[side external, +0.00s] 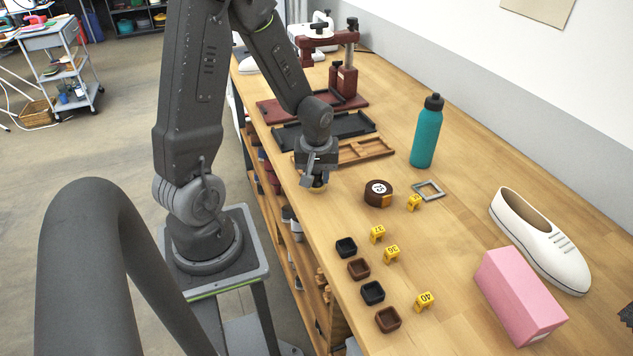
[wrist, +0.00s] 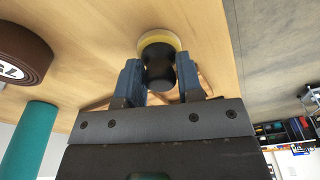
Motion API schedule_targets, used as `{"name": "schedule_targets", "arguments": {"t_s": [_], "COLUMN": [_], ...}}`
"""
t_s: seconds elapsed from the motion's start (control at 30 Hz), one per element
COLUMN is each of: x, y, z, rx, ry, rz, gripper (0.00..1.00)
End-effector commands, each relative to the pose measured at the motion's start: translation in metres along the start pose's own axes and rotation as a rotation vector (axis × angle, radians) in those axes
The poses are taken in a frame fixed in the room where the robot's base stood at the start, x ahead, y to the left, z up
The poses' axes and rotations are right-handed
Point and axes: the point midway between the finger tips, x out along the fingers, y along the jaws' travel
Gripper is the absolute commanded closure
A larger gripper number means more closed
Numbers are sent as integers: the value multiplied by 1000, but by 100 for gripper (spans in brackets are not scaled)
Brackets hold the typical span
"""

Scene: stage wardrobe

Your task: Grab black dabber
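The black dabber (wrist: 159,66) has a black body and a round pale-yellow pad (wrist: 160,41). In the wrist view it sits between the two blue-grey fingers of my gripper (wrist: 160,75). The fingers flank the black body closely on both sides. I cannot tell whether they press on it or leave a thin gap. In the side view my gripper (side external: 316,182) points down low over the bench's left edge, hiding most of the dabber. A bit of the yellow pad (side external: 318,189) shows below it, at or very near the wood.
A brown round tin (side external: 378,193), a grey square frame (side external: 428,190) and a teal bottle (side external: 427,135) stand to the right. A wooden divided tray (side external: 366,151) is just behind. Small dark cups (side external: 358,268), yellow number tags (side external: 392,253), a pink box (side external: 520,296) and a white shoe (side external: 541,240) lie nearer.

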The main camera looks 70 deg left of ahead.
Motion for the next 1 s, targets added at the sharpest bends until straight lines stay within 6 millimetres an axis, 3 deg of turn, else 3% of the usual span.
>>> {"name": "schedule_targets", "arguments": {"t_s": [0.13,0.47,0.57,0.87,1.0], "x": [0,0,-3,-39,-56], "y": [0,0,0,0,-27], "z": [0,0,0,-6,-13], "rx": [0,0,0,-1,-11], "ry": [0,-1,1,6,5], "rz": [0,-1,0,4,2], "gripper": [90,91,100,100,100]}}
